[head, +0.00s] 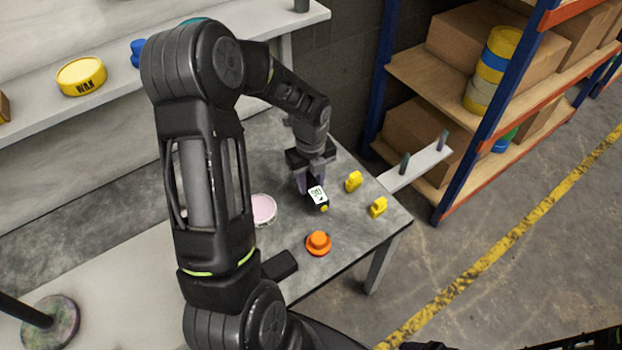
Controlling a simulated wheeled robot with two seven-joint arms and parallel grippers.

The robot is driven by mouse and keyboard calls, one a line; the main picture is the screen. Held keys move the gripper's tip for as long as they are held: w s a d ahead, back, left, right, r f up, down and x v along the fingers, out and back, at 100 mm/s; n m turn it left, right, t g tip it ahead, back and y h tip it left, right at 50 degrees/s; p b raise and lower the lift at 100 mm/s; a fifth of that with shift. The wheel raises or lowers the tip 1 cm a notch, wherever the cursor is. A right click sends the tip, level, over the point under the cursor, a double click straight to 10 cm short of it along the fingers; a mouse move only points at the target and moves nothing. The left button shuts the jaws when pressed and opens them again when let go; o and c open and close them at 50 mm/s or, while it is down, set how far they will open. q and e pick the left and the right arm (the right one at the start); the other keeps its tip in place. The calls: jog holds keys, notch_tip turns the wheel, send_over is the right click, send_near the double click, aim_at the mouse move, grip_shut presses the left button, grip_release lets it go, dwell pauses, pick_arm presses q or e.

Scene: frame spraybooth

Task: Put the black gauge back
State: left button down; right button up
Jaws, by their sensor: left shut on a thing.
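My left gripper (314,186) reaches down over the grey table from above in the head view. It is shut on the black gauge (322,206), a small dark block with a white display face and a yellow spot at its near end. The gauge is at or just above the table top; I cannot tell whether it touches. The fingers partly hide its far end. My right gripper is not in view.
Two yellow clip-like pieces (353,181) (378,207) stand right of the gauge. An orange knob-shaped piece (318,243), a pink-topped round tin (264,208) and a black block (279,266) are nearby on the table (345,232). A loaded rack (463,150) stands at the right.

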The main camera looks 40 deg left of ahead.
pick_arm(q)
jog(key=shift+f+b, duration=0.7)
jog(key=shift+f, duration=0.75)
jog(key=c, duration=0.9)
grip_release()
notch_tip(320, 180, up, 8)
jog(key=shift+f+p, duration=0.1)
jog(key=shift+p, duration=0.6)
